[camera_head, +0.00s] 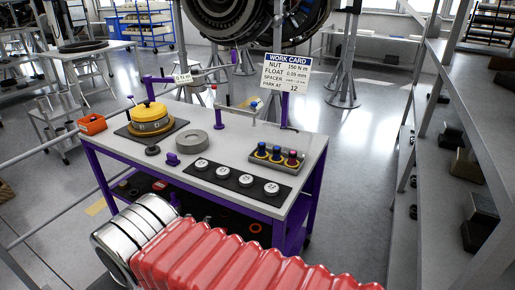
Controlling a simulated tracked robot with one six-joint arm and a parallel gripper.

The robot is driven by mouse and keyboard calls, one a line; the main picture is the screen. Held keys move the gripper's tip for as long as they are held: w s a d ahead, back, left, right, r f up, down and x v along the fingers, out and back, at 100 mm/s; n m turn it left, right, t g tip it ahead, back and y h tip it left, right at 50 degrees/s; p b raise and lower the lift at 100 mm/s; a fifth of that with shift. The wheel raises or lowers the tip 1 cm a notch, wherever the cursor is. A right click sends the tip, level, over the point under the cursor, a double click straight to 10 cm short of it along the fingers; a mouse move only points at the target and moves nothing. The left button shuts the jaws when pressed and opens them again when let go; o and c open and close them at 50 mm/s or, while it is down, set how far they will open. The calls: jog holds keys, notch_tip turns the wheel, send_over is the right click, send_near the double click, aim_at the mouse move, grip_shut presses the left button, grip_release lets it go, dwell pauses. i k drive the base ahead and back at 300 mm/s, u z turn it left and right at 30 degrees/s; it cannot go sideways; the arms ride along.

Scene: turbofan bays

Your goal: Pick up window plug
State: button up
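I cannot tell for certain which item is the window plug. A dark tray (256,160) near the bench's right side holds three upright pieces with blue and red tops and yellowish bases. My red ribbed arm with silver rings crosses the bottom of the view, in front of the bench. My gripper is not visible.
A yellow round unit (148,118) sits on a dark board at the bench's left, beside an orange bin (92,124). A black strip (210,176) with several white discs lies at the front edge. A work card (284,72) stands behind. Grey shelving (462,110) is at right; floor between is clear.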

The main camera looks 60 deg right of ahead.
aim_at(262, 146)
jog(key=z, duration=0.55)
jog(key=i, duration=1)
jog(key=z, duration=0.65)
